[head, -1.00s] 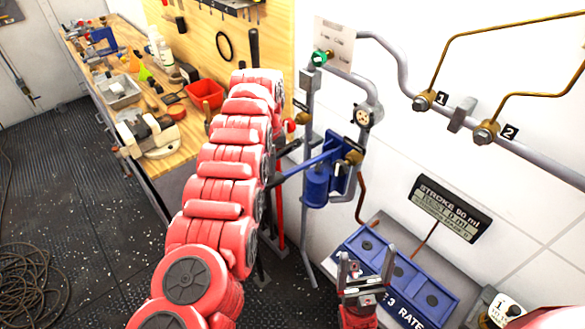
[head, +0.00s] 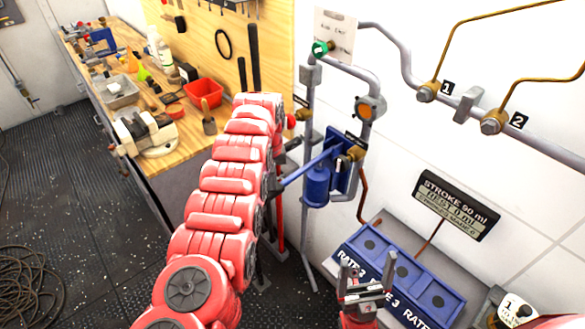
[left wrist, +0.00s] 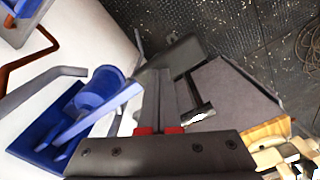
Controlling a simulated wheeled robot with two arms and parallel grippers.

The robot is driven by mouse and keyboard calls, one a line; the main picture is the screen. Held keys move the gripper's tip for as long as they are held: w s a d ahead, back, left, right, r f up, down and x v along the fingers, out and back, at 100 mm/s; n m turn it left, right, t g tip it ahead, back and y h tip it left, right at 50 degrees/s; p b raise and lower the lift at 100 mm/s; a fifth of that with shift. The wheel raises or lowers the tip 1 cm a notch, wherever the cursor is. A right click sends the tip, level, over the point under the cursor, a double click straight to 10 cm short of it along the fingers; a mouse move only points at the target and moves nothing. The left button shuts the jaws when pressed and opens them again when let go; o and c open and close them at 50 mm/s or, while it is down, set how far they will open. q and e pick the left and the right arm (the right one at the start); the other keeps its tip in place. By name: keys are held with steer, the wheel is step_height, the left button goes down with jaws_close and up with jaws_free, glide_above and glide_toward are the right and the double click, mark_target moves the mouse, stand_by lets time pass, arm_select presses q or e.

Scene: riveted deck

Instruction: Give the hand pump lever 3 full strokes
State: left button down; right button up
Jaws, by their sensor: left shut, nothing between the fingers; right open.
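The hand pump is a blue cylinder (head: 318,186) on a blue wall plate. Its blue lever (head: 310,167) slopes down to the left toward my left arm, which hides its far end. In the left wrist view the pump body (left wrist: 104,84) and lever (left wrist: 95,116) are at left, with the lever reaching toward my fingers. My left gripper (left wrist: 160,95) is shut and empty beside the lever's outer part; I cannot tell if it touches. In the head view it is mostly hidden behind my arm. My right gripper (head: 366,287) is open and empty, in front of the blue rack.
A sign reading STROKE (head: 452,206) stands above a blue rack (head: 404,268) with round pads. Pipes with brass fittings (head: 427,92) and a round amber-faced gauge (head: 371,108) line the wall. A cluttered workbench (head: 182,148) is at left. Coiled hose (head: 32,280) lies on the floor.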

arm_select(q)
step_height(320, 180, down, 4)
steer(key=shift+f+b, duration=0.2)
steer(key=shift+b, duration=1)
steer(key=shift+r+p, duration=0.55)
steer(key=shift+r, duration=0.1)
step_height(320, 180, up, 4)
steer(key=p, duration=0.2)
steer(key=shift+r+p, duration=0.25)
steer(key=shift+p, duration=0.1)
step_height(320, 180, up, 5)
steer(key=shift+w+r+p, duration=0.1)
steer(key=shift+p, duration=0.2)
steer(key=shift+r, duration=0.4)
steer(key=shift+f, duration=0.1)
